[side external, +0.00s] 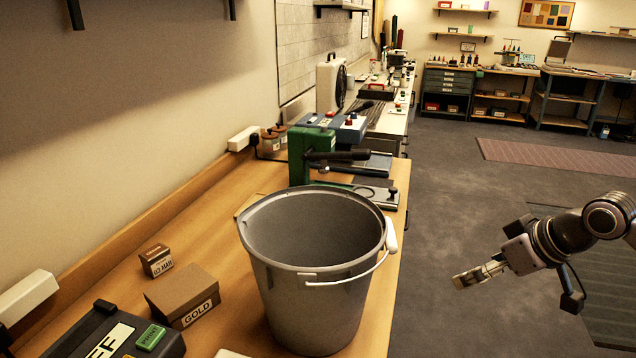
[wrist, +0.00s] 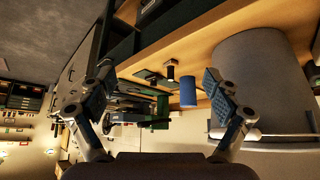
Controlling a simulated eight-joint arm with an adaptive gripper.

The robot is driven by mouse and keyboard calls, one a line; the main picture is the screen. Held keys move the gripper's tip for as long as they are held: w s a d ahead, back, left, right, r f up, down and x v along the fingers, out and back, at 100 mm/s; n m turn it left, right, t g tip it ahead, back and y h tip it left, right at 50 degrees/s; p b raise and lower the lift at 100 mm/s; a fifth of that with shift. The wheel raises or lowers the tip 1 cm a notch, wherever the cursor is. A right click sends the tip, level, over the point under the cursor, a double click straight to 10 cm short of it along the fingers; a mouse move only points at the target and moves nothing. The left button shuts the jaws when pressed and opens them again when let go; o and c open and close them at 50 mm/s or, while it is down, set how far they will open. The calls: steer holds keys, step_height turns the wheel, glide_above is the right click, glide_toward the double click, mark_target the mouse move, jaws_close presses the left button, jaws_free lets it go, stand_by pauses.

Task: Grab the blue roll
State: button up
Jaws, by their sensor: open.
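The blue roll (wrist: 188,90) stands on the wooden table in the wrist view, which looks upside down. It lies between my two fingers in the picture, nearer the right finger, and some way off from them. My gripper (wrist: 158,74) is open and empty, its fingers wide apart. In the side external view my gripper (side external: 464,280) hangs over the floor to the right of the table, touching nothing. I cannot make out the blue roll in that view; the bucket may hide it.
A large grey bucket (side external: 312,295) stands on the table (side external: 217,219), also close to the roll in the wrist view (wrist: 262,75). A green press (side external: 299,160) is behind it. A small dark cylinder (wrist: 170,71) is near the roll. Boxes (side external: 182,295) sit at left.

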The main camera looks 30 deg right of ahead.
step_height(320, 180, up, 9)
steer(key=w+a+r+n+g, duration=0.1)
steer(key=w+a+r, duration=0.1)
steer(key=w, duration=0.6)
steer(key=w+a+r+n+y, duration=0.1)
steer(key=w+r, duration=0.2)
steer(key=w, duration=0.4)
steer(key=w+a+r+n+g, duration=0.1)
steer(key=w+a+r+n, duration=0.1)
steer(key=w, duration=0.6)
steer(key=w+a+f+n+g+y, duration=0.1)
steer(key=w+a+f, duration=0.1)
steer(key=w+f, duration=0.35)
steer(key=w+a+f+n, duration=0.1)
steer(key=w+a+f, duration=0.15)
steer(key=w, duration=0.55)
steer(key=x, duration=0.5)
steer(key=s+x, duration=0.1)
steer(key=x, duration=0.4)
steer(key=s+x, duration=0.1)
steer(key=x, duration=0.4)
steer(key=shift+f, duration=0.4)
steer(key=c, duration=1.3)
